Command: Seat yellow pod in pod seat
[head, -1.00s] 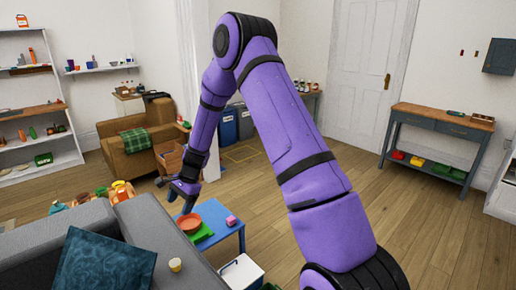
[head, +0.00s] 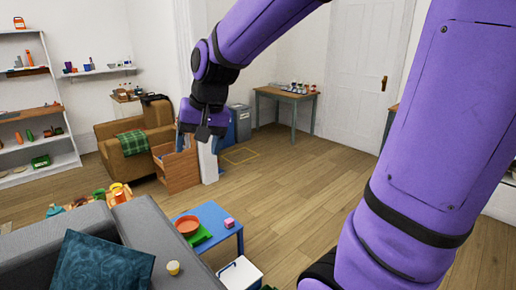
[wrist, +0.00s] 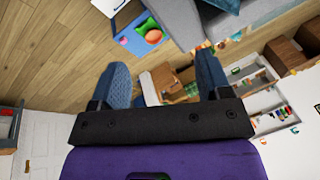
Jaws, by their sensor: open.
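A small pale yellow round thing (head: 173,268) sits on the grey sofa, right of the teal cushion; it may be the yellow pod, but it is too small to be sure. I cannot make out a pod seat in either view. My gripper (head: 202,141) is raised in front of the armchair and wooden cabinet, well away from the yellow thing. In the wrist view my gripper (wrist: 164,75) has its two dark blue fingers wide apart with nothing between them.
A blue table (head: 228,243) holds an orange bowl (head: 187,224), a green piece and a pink block (head: 229,222). A white box (head: 240,274) stands beside it. The grey sofa (head: 150,225) fills the lower left. The wooden floor at centre is clear.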

